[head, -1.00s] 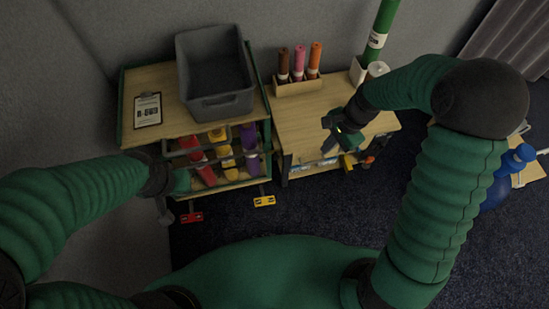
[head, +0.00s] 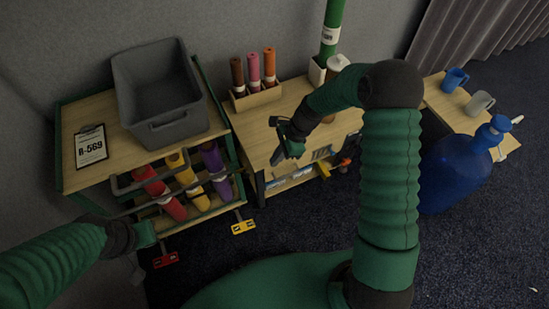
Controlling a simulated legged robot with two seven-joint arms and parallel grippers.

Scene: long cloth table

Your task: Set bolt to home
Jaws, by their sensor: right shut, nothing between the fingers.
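The task's bolt is not marked out, but several rolls of cloth are in view. A red roll (head: 160,193), a yellow roll (head: 187,177) and a purple roll (head: 215,170) lie tilted in the cart's lower rack. Brown (head: 238,75), pink (head: 254,70) and orange (head: 270,65) rolls stand upright in a holder on the table. A tall green roll (head: 331,30) stands behind. My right gripper (head: 277,160) is shut and empty above the table's front part. My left gripper (head: 146,235) is by the cart's front left corner; its fingers are unclear.
The wooden cart (head: 85,123) carries a grey bin (head: 165,95) and a clipboard (head: 91,147) reading R-569. The low table (head: 262,118) stands beside it. A blue water jug (head: 455,170) and two mugs (head: 455,79) are at right.

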